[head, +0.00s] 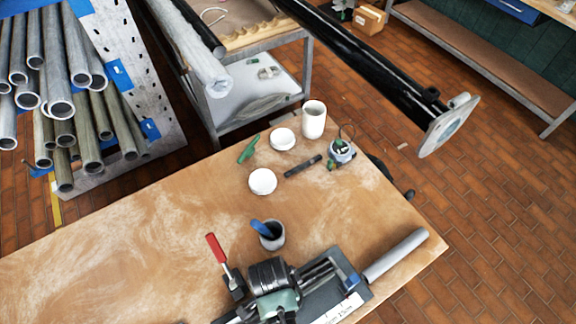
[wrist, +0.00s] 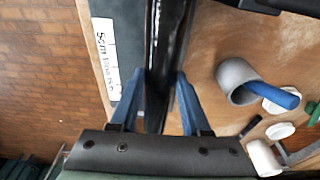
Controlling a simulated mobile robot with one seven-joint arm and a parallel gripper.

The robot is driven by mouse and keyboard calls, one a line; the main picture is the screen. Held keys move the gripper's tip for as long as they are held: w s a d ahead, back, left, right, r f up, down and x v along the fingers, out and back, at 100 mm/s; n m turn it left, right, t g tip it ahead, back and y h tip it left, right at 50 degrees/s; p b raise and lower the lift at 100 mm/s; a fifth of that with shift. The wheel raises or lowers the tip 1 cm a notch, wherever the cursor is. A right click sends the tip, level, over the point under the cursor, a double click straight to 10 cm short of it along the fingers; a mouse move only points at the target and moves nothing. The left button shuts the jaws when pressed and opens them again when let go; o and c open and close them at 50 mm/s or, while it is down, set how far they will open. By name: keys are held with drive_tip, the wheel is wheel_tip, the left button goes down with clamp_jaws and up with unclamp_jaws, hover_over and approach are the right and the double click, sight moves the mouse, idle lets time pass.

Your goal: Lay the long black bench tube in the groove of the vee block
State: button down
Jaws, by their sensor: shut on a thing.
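In the wrist view my gripper (wrist: 156,100) is shut on the black tube (wrist: 172,45), with a blue finger on each side of it. The tube is dark and glossy and runs up out of that view. In the head view, long grey parallel bars (head: 320,272) on a dark plate at the bottom look like the vee block; its groove is not clear. I cannot tell whether the held tube touches the block. My gripper is hard to make out among the machinery in the head view.
A grey cup (head: 272,240) with a blue thing inside stands beside the fixture, near a red-handled clamp (head: 216,248). White dishes (head: 263,181) and a white cup (head: 314,118) stand further back. A large black flanged mast (head: 370,62) overhangs the right. The table's left part is clear.

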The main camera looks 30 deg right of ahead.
drive_tip(key=shift+f+b, duration=1.6)
drive_tip(key=shift+f, duration=0.9)
drive_tip(key=shift+c, duration=1.4)
unclamp_jaws()
drive_tip(key=r, duration=0.4)
drive_tip(key=a+r+b, duration=0.1)
drive_tip(key=r, duration=0.3)
drive_tip(key=a+r, duration=0.1)
drive_tip(key=r, duration=0.3)
drive_tip(key=shift+r, duration=0.4)
